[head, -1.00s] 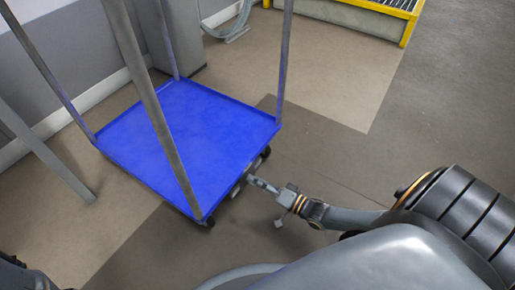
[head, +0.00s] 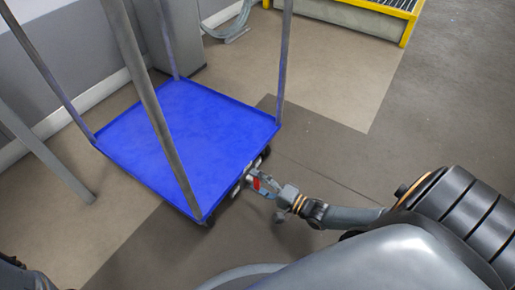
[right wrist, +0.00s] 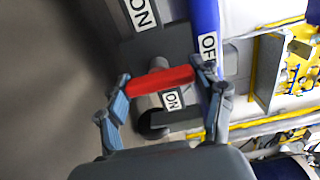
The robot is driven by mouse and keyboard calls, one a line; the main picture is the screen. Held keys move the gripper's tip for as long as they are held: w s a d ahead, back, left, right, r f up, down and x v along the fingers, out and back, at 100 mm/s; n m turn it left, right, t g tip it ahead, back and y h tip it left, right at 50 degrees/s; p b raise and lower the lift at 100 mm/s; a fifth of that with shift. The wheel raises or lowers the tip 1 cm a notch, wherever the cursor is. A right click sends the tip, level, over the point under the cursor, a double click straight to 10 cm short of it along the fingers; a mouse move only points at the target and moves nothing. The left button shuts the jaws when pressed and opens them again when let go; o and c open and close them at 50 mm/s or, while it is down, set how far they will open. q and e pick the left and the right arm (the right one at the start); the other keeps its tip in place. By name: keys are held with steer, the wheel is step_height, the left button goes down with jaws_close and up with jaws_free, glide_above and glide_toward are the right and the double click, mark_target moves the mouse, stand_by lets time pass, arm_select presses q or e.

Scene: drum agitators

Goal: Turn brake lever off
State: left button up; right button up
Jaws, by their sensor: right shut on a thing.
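The blue cart (head: 185,135) stands on the floor left of centre in the head view. At its right edge is the brake lever, a red bar (right wrist: 160,81) in the right wrist view; a little red (head: 257,183) also shows in the head view. My right gripper (right wrist: 161,78) has one finger at each end of the red bar and is shut on it. It also shows in the head view (head: 258,183), low beside the cart's edge. Labels reading ON and OFF are near the lever. My left gripper is not in view.
Grey posts rise from the cart's corners. A grey wall and cabinet (head: 172,35) stand behind it. A yellow-framed platform (head: 340,18) is at the back. The floor right of the cart is clear.

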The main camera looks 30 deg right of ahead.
stand_by(0.3)
steer(key=o, duration=1.2)
steer(key=shift+c, duration=0.2)
steer(key=v, duration=1.2)
